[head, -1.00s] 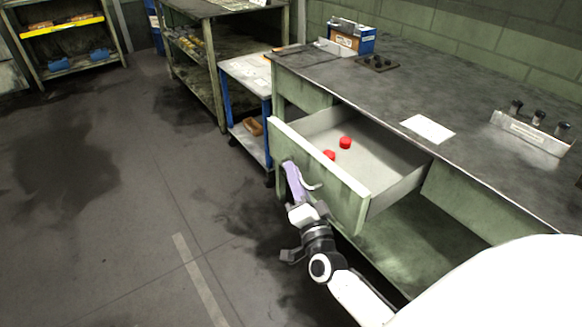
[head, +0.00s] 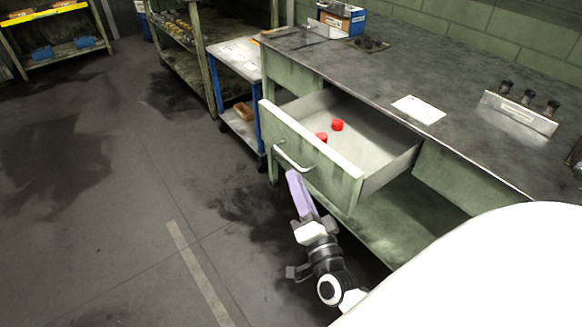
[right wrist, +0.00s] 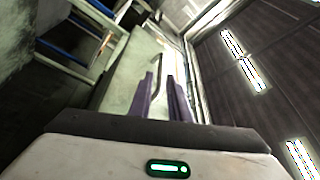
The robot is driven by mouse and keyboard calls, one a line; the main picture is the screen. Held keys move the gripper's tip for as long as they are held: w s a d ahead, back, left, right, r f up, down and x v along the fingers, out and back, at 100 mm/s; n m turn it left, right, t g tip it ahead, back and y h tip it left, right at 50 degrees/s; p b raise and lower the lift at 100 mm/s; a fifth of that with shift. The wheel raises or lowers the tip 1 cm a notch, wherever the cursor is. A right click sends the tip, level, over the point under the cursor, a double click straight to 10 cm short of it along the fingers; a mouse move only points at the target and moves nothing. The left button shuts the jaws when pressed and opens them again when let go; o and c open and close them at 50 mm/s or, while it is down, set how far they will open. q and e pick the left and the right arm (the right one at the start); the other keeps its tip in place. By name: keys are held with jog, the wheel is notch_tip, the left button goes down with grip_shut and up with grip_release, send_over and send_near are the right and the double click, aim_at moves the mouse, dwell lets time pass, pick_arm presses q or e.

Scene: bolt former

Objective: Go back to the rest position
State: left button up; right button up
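My right gripper (head: 294,174), with purple fingers, is just in front of the drawer and below its curved handle (head: 291,158). In the right wrist view its two fingers (right wrist: 162,80) stand apart with nothing held between them, and a bar that looks like the handle (right wrist: 159,64) lies beyond the tips. The green drawer (head: 312,152) is pulled out from the bench. Two red pieces, one farther back (head: 337,125) and one nearer the front (head: 321,137), lie inside it. My left gripper is not in view.
The bench top (head: 440,90) carries a white sheet (head: 418,110), a metal holder with dark knobs (head: 517,113) and a blue box (head: 341,18). A blue-legged cart (head: 236,58) stands left of the bench. The floor (head: 110,200) at left is clear.

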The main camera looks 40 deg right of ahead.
jog(key=shift+v, duration=1.1)
jog(key=s+a+f+n+g+y+p, duration=0.1)
jog(key=s+a+f+n+g+y, duration=0.1)
jog(key=a+f+n+y, duration=0.3)
jog(key=s+a+f+n+g+y+p, duration=0.1)
jog(key=s+a+f+n+g+y, duration=0.25)
jog(key=a+n, duration=0.4)
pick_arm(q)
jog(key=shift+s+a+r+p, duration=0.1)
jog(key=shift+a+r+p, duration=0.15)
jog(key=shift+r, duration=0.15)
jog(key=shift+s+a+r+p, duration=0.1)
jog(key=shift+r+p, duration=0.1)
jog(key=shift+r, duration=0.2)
pick_arm(e)
jog(key=s+a+f+n+g, duration=0.4)
jog(key=s+f+n+g, duration=0.1)
jog(key=s, duration=0.5)
jog(key=shift+f+y, duration=0.35)
jog(key=shift+f, duration=0.35)
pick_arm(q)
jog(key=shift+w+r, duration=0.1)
pick_arm(e)
jog(key=shift+w, duration=0.1)
